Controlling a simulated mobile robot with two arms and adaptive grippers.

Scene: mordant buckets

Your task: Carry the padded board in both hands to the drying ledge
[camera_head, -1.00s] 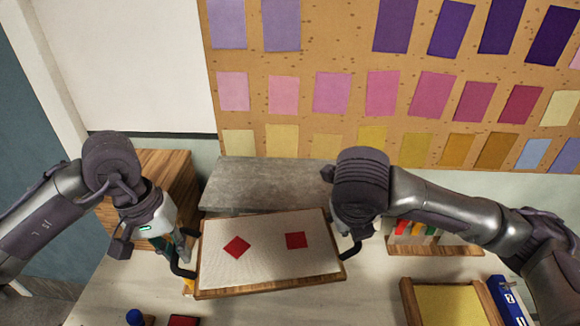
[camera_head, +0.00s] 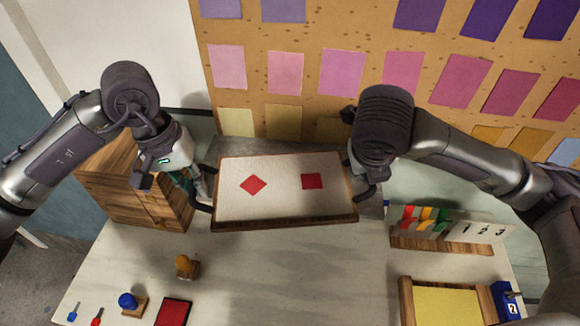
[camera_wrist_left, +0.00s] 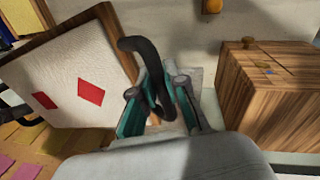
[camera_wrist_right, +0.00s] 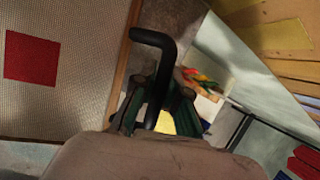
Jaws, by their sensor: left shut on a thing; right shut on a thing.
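The padded board (camera_head: 280,200) has a pale cloth top, a wooden rim, a red diamond and a red square. It is held up in front of the grey drying ledge (camera_head: 240,146), which it mostly hides in the head view. My left gripper (camera_head: 206,190) is shut on the black handle (camera_wrist_left: 150,70) at the board's left end. My right gripper (camera_head: 358,182) is shut on the black handle (camera_wrist_right: 157,75) at its right end. Both cloth marks lie flat on the board. Whether the board touches the ledge cannot be told.
A wooden drawer box (camera_head: 135,190) stands left of the board. A rack with coloured tabs (camera_head: 445,245) and a yellow tray (camera_head: 447,306) are at the right. Stamps (camera_head: 186,266) and a red pad (camera_head: 174,312) lie at the front left. The table middle is clear.

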